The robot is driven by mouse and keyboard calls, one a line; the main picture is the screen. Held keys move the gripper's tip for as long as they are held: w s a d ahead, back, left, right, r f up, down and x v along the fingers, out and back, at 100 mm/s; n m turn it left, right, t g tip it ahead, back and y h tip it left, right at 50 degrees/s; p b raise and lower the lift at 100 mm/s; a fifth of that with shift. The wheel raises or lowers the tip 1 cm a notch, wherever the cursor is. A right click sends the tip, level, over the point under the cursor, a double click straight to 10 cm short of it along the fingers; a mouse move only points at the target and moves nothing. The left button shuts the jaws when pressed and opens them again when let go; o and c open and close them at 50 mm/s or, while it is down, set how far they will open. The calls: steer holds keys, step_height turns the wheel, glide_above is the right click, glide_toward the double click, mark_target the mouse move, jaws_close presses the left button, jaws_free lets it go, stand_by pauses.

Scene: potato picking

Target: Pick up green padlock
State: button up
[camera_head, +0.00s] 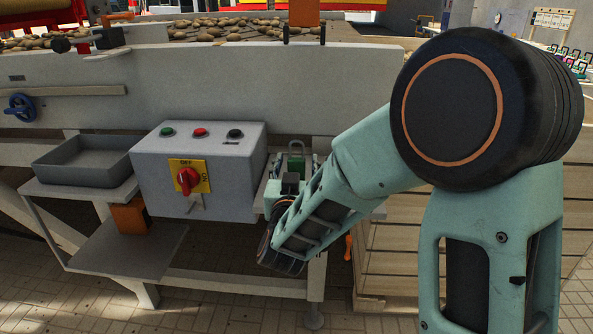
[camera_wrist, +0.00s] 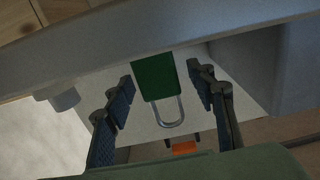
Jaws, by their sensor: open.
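The green padlock (camera_wrist: 155,76) shows in the wrist view with its silver shackle toward the bottom of the picture. It lies on a pale grey surface. My gripper (camera_wrist: 161,80) is open, with one finger on each side of the padlock's body and a visible gap on both sides. In the head view the padlock (camera_head: 296,158) shows as a small green shape on a narrow ledge right of the grey control box. My forearm and wrist hide part of the ledge and most of the gripper there.
The control box (camera_head: 225,140) with buttons and a red switch stands just left of the ledge. A grey tray (camera_head: 85,158) sits further left. The conveyor's wall (camera_head: 220,83) rises behind, with potatoes on top. Wooden slats (camera_head: 400,262) stand below right.

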steer(key=shift+c, duration=0.7)
steer(key=c, duration=1.2)
